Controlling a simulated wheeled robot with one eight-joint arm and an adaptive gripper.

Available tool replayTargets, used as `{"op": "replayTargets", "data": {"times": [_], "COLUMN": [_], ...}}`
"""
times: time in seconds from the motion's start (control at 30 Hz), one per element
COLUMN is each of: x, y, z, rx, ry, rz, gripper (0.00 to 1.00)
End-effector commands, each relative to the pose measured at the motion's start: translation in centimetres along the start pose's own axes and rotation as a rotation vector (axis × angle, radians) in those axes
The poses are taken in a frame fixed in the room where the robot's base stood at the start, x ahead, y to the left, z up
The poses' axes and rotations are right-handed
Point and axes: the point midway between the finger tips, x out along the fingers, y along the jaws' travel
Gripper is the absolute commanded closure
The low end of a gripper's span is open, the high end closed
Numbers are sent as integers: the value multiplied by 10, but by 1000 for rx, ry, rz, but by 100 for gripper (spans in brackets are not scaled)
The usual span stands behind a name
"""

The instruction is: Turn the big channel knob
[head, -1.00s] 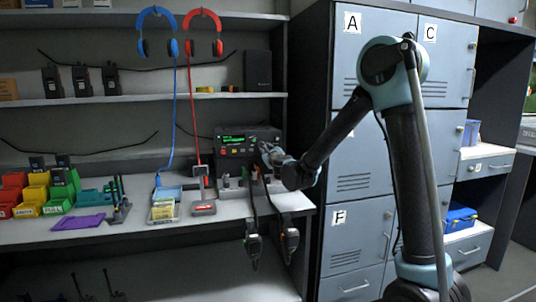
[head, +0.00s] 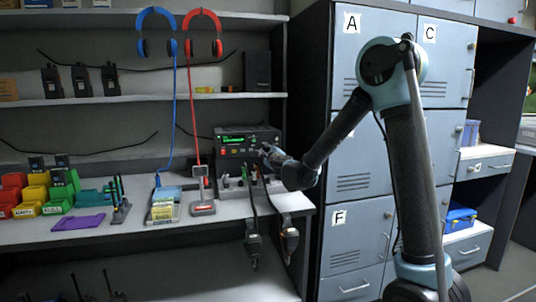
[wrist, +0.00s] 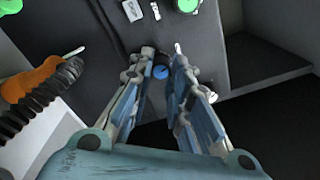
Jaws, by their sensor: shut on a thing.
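The radio unit (head: 236,139) is a black box with a green display on the workbench, below the shelves. My gripper (head: 266,151) is at the right part of its front. In the wrist view, the knob (wrist: 160,73) shows as a small dark round piece with a blue face between the fingers. My gripper (wrist: 164,66) is shut on it, one finger on each side. The fingers partly hide the knob, and its pointer mark cannot be made out. The radio's dark panel (wrist: 212,68) lies around it.
Handsets (head: 252,246) hang on cords from the bench front. Lockers (head: 352,258) rise close on the right. An orange-and-black item (wrist: 38,80) lies left of the gripper in the wrist view.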

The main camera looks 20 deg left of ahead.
Motion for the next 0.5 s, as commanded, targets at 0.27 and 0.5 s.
{"op": "replayTargets", "data": {"times": [0.27, 0.5], "x": [-1, -1], "y": [1, 1], "z": [0, 0], "rx": [1, 1], "ry": [-1, -1], "rz": [1, 1], "gripper": [100, 62]}}
